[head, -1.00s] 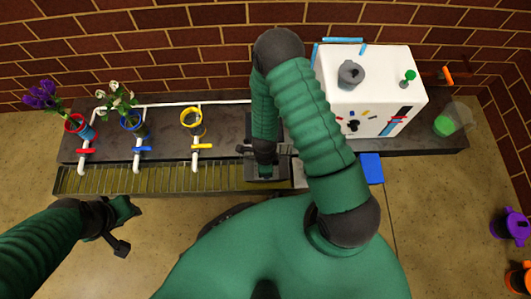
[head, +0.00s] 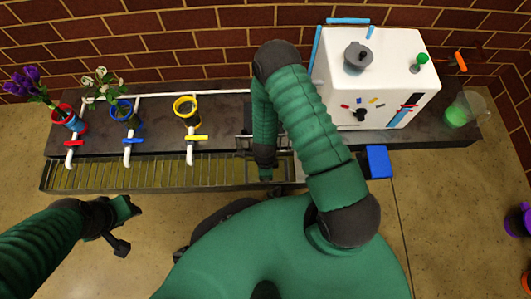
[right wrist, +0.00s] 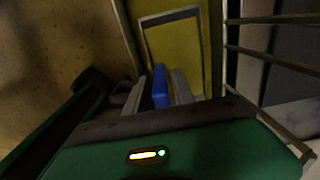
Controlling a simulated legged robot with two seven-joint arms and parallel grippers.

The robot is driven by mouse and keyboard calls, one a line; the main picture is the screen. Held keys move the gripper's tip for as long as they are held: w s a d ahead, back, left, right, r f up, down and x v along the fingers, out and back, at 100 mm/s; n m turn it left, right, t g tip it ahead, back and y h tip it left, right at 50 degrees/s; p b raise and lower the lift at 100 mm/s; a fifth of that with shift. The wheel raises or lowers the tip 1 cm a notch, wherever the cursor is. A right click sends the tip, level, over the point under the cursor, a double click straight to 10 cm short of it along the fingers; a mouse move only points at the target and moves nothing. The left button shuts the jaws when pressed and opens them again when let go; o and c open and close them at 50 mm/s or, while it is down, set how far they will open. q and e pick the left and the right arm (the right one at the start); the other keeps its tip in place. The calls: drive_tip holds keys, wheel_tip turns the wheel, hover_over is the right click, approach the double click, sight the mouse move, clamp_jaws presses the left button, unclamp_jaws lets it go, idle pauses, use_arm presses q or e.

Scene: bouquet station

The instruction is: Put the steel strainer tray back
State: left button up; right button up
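The steel strainer tray (head: 150,176) appears as a slatted metal grille over the yellow trough along the bench's front. My right gripper points down at the grille's right end, mostly hidden under my right arm in the head view. In the right wrist view a blue piece (right wrist: 160,87) stands between the fingers of my right gripper (right wrist: 158,88), with the yellow trough floor (right wrist: 175,50) and a grey frame beyond. I cannot tell whether the fingers press on the blue piece or whether it belongs to the tray. My left gripper (head: 132,226) is open and empty in front of the bench.
Red, blue and yellow ring holders with taps (head: 190,138) line the left of the bench; flowers stand in the red and blue ones. A white machine (head: 375,75) and a green-filled jug (head: 466,108) stand right. A blue block (head: 377,162) sits at the front edge.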

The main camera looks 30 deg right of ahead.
drive_tip(key=shift+o, duration=0.7)
wheel_tip(320, 180, up, 12)
drive_tip(key=p, duration=0.8)
drive_tip(key=shift+w+a+p, duration=0.1)
drive_tip(key=shift+p, duration=0.2)
drive_tip(key=shift+r, duration=0.3)
drive_tip(key=w+a+r+n+t, duration=0.1)
drive_tip(key=w+r+n, duration=0.1)
drive_tip(key=r+n, duration=0.5)
drive_tip(key=w+a+r+n+t, duration=0.1)
drive_tip(key=w+r+n, duration=0.3)
drive_tip(key=r, duration=0.5)
drive_tip(key=s+r+n, duration=0.5)
drive_tip(key=r+n, duration=0.6)
drive_tip(key=n, duration=0.2)
drive_tip(key=shift+s+d+r+t, duration=0.3)
drive_tip(key=shift+d+t, duration=0.05)
drive_tip(key=shift+t, duration=0.05)
drive_tip(key=shift+s, duration=0.1)
